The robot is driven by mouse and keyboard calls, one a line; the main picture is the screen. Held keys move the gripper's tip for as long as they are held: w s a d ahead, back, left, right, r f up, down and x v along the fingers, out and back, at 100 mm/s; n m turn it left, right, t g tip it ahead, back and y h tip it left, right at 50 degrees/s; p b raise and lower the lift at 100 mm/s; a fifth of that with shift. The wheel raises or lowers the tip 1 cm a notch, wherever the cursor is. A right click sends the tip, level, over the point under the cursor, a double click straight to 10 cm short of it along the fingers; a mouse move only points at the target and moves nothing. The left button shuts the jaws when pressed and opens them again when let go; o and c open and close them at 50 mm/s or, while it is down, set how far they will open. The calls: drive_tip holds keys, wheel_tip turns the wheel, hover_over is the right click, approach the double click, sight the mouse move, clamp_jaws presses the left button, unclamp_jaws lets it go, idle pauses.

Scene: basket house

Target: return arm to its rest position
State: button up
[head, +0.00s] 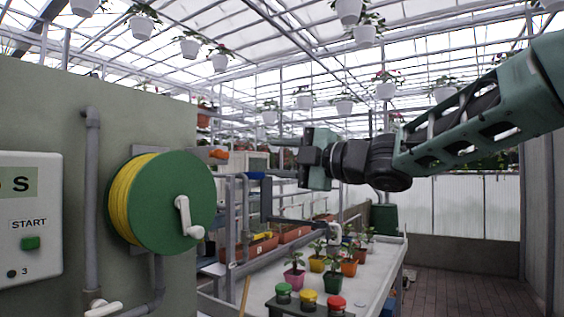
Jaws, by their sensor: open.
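My arm reaches in from the right edge in the head view and extends leftward across the upper middle. My gripper (308,157) is at its left end, in the air above the potting bench (377,262) and right of the hose reel (160,202). The gripper is open, and no held object shows. Its fingers are small and partly hidden by its own body.
On the left wall are a panel with a green START button (30,243), pipes and the yellow-green reel. White pots hang overhead. Brick floor (450,294) is clear at right.

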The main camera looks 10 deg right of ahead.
idle(0.5)
drive_tip(key=s+f+m+g+h+p, duration=0.1)
drive_tip(key=s+f+m+h, duration=0.2)
drive_tip(key=f+m, duration=0.3)
drive_tip(key=s+d+f+m+g+h+p, duration=0.1)
drive_tip(key=s+f+m+h, duration=0.25)
drive_tip(key=f, duration=0.35)
drive_tip(key=s+f+m+h+p, duration=0.2)
drive_tip(key=s+f+m+h, duration=0.15)
drive_tip(key=f, duration=0.35)
drive_tip(key=s+d+f+m+g+h, duration=0.1)
drive_tip(key=s+d+f+m+g, duration=0.1)
drive_tip(key=s, duration=0.6)
drive_tip(key=s+d+f+m+g+h+p, duration=0.1)
drive_tip(key=s+d+f+m+g, duration=0.1)
drive_tip(key=s+f+g, duration=0.2)
drive_tip(key=s+d+f+m+g+h, duration=0.2)
drive_tip(key=s+f, duration=0.4)
drive_tip(key=s, duration=0.7)
drive_tip(key=shift+d+f+g+p, duration=0.25)
drive_tip(key=shift+d+g+p, duration=0.25)
drive_tip(key=shift+g, duration=0.3)
